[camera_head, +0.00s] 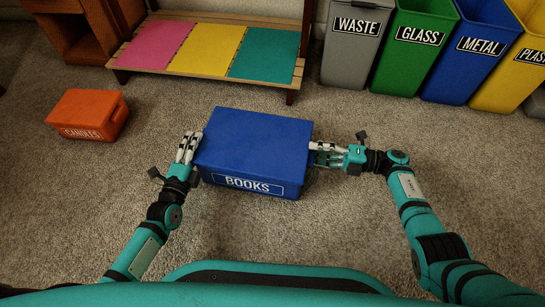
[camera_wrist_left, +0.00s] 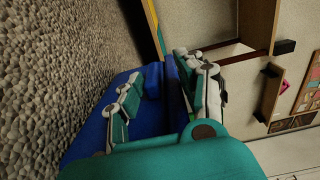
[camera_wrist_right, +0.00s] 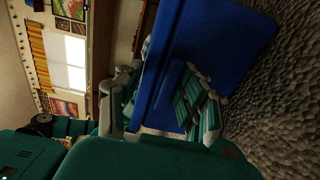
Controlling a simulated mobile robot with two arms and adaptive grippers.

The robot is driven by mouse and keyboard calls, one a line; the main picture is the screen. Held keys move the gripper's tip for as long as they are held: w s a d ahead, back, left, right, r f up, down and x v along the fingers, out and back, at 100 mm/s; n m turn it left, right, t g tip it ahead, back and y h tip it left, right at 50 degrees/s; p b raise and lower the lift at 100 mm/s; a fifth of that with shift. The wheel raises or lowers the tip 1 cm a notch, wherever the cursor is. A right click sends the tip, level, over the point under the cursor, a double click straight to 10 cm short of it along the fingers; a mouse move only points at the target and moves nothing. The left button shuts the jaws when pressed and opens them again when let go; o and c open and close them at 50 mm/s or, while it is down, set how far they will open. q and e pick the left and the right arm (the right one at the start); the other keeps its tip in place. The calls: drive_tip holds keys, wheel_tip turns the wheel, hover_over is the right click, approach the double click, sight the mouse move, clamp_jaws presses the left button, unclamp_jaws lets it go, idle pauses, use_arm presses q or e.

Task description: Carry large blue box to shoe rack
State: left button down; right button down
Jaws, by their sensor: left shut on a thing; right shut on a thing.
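The large blue box (camera_head: 258,143), labelled BOOKS, is between my two grippers in the head view. My left gripper (camera_head: 187,148) is shut on its left side, and my right gripper (camera_head: 325,153) is shut on its right side. In the left wrist view, the fingers (camera_wrist_left: 158,92) lie on both sides of the box's edge (camera_wrist_left: 90,128). The right wrist view shows the fingers on both sides of the box wall (camera_wrist_right: 215,45). The shoe rack (camera_head: 207,52) is a low wooden bench at the back with pink, yellow and teal mats. I cannot tell if the box is clear of the floor.
A small orange CANDLES box (camera_head: 88,112) is on the carpet at the left. Grey WASTE (camera_head: 352,50), green GLASS (camera_head: 412,50), blue METAL (camera_head: 470,50) and yellow bins stand at the back right. A brown wooden cabinet (camera_head: 85,30) stands at the back left. Carpet between box and rack is clear.

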drive_tip(key=shift+r+p, duration=2.05)
drive_tip(key=shift+r, duration=0.35)
